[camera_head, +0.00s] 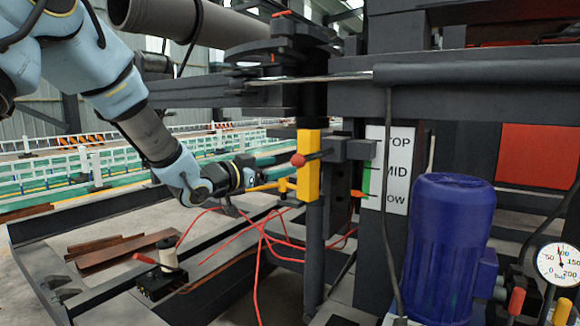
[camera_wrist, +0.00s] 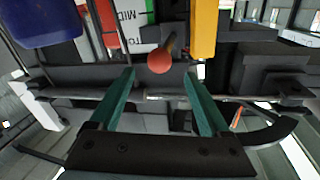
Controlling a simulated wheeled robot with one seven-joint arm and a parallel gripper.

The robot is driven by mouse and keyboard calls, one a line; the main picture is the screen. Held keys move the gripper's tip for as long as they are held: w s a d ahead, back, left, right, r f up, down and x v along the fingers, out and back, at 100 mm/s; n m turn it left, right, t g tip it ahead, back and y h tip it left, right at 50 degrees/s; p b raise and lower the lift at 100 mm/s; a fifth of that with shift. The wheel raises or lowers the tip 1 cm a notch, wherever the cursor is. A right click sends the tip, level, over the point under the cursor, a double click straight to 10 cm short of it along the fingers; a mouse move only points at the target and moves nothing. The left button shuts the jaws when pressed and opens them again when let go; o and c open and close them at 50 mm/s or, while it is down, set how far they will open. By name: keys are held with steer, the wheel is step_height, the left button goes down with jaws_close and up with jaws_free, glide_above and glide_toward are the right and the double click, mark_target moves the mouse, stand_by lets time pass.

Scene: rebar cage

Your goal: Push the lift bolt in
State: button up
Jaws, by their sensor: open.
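The lift bolt shows as a dark rod with a red ball knob (camera_head: 298,160) beside a yellow upright block (camera_head: 309,180). The rod runs right from the knob, across the block, toward a dark bracket (camera_head: 347,149). My gripper (camera_head: 284,167) is just left of the knob, its fingers pointing at it. In the wrist view, my gripper (camera_wrist: 159,76) is open and empty, with two teal fingers apart. The red knob (camera_wrist: 160,62) lies between and slightly beyond the fingertips; I cannot tell whether they touch.
A TOP/MID/LOW scale plate (camera_head: 388,170) has an orange pointer (camera_head: 358,194) near LOW. A blue motor (camera_head: 447,245) and pressure gauge (camera_head: 558,264) stand at right. Red cables (camera_head: 262,240) hang below my gripper. Dark beams (camera_head: 420,100) cross above.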

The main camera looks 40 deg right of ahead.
steer(key=shift+s+a, duration=0.1)
steer(key=shift+a, duration=1.15)
steer(key=w+a+f+n+t+y, duration=0.35)
steer(key=w+a, duration=0.25)
steer(key=a, duration=0.2)
steer(key=w+a+f+n+t+y, duration=0.3)
steer(key=w+a+f+n+y, duration=0.15)
steer(key=w+a, duration=0.35)
steer(key=s+a+f+n+y, duration=0.1)
steer(key=a+f+n+y, duration=0.15)
steer(key=a, duration=0.65)
steer(key=a+f+n+y, duration=0.1)
steer(key=a+f+y, duration=0.25)
steer(key=a, duration=0.55)
steer(key=s+a+f+n+g+y, duration=0.2)
steer(key=s+a+f+n+g, duration=0.15)
steer(key=s+a, duration=0.5)
steer(key=s+a+f+n+g+y, duration=0.2)
steer(key=s+a+n+g, duration=0.15)
steer(key=s+a, duration=0.45)
step_height(320, 180, up, 14)
steer(key=w+a+t+p, duration=0.1)
steer(key=p, duration=1.3)
steer(key=shift+r, duration=0.15)
